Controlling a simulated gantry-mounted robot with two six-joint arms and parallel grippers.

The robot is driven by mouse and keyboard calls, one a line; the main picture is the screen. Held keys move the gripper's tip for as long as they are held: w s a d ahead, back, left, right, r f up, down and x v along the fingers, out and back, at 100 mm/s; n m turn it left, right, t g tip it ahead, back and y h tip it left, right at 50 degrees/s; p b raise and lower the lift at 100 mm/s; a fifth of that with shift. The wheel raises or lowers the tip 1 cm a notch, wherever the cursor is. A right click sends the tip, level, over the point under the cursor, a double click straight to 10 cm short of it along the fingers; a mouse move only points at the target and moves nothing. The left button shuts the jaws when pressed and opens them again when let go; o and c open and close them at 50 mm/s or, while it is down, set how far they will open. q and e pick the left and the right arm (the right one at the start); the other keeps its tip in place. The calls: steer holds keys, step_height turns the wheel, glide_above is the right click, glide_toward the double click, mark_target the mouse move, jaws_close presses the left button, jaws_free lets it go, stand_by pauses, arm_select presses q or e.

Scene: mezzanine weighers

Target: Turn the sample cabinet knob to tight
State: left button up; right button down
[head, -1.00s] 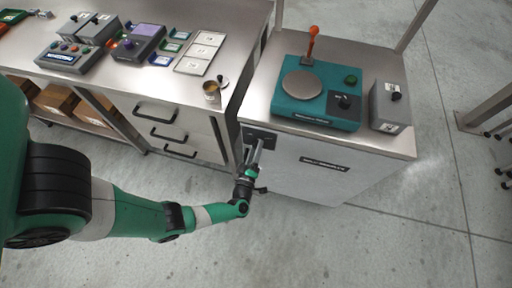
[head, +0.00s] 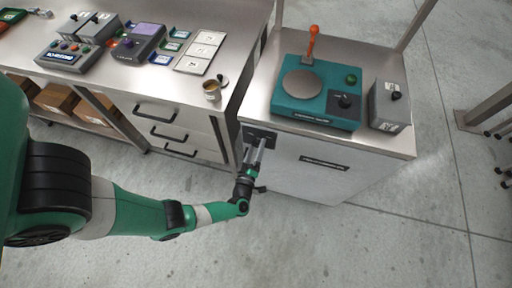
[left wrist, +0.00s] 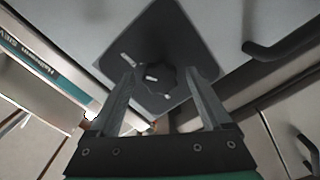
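The sample cabinet (head: 300,165) is a pale box with a steel top, right of the drawer bench. A dark square plate (head: 259,136) is on its front near the upper left corner. In the left wrist view the plate (left wrist: 190,48) carries a dark lobed knob (left wrist: 158,77) with a white pointer mark, and other white marks lie around it. My left gripper (head: 256,148) reaches toward the plate. In the left wrist view its open fingers (left wrist: 161,76) appear on either side of the knob, with gaps between. I cannot tell how deep they reach. My right gripper is not in view.
A teal weigher (head: 318,104) with an orange-topped lever and a grey box (head: 388,105) stand on the cabinet top. The floor in front is clear.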

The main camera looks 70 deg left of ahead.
arm_select(q)
steer(key=shift+d, duration=0.1)
steer(key=p+v, duration=0.1)
steer(key=v, duration=1)
steer(key=shift+s+p, duration=0.15)
steer(key=shift+p, duration=0.25)
steer(key=shift+d, duration=0.15)
